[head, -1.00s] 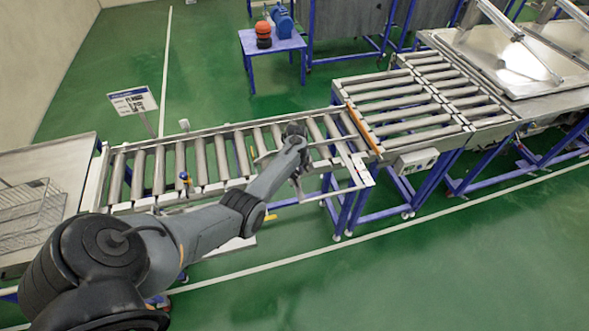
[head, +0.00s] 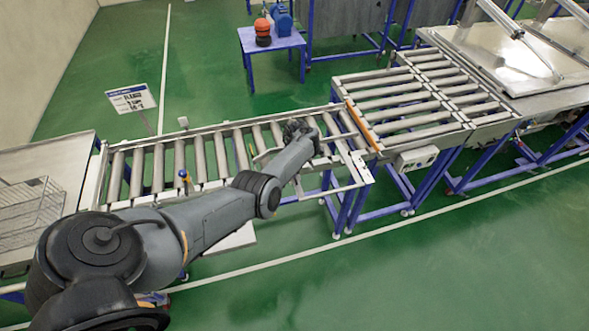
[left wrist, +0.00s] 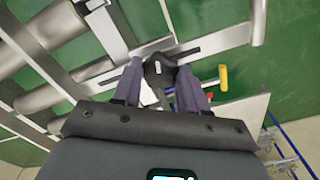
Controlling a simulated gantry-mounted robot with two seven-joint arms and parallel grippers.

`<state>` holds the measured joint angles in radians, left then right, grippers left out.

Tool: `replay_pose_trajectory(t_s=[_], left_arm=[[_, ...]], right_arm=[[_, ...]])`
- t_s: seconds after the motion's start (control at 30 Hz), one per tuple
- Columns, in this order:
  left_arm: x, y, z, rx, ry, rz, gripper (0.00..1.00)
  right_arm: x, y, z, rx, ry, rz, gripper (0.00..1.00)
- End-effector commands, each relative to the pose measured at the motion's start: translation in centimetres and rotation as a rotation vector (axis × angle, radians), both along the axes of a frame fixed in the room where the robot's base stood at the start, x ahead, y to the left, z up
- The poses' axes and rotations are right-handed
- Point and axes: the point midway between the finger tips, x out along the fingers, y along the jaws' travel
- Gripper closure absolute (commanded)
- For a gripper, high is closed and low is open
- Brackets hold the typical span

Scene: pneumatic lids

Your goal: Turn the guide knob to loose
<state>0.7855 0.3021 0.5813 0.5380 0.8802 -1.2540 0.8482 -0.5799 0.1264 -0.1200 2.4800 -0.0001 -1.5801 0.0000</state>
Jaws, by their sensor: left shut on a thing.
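The guide knob (left wrist: 158,72) is black with a white mark and shows in the left wrist view, between the fingertips of my left gripper (left wrist: 160,80). The two fingers are shut on its sides. The knob sits by a slotted metal bracket at the edge of the roller conveyor. In the head view my left arm reaches over the conveyor (head: 200,157), and its wrist hides the knob. The knob's loose and tight markings cannot be read. My right gripper is in neither view.
A yellow handle (left wrist: 222,76) lies beside the knob, right of the fingers. A pale guide rail frame (head: 345,178) stands at the conveyor's right end. A blue-topped post (head: 183,174) rises at the near edge. Green floor in front is clear.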

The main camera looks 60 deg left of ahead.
Motion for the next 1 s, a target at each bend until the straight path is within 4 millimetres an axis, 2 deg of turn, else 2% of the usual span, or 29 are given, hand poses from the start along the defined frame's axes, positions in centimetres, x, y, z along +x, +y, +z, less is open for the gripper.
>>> replay_pose_trajectory(t_s=[0.57,1.0], left_arm=[[0.2,0.1,-0.3,0.012,-0.006,0.55,0.88],[0.2,0.2,-0.3,0.021,-0.008,0.969,0.88]], right_arm=[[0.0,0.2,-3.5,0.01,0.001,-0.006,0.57],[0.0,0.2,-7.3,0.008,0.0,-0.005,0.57]])
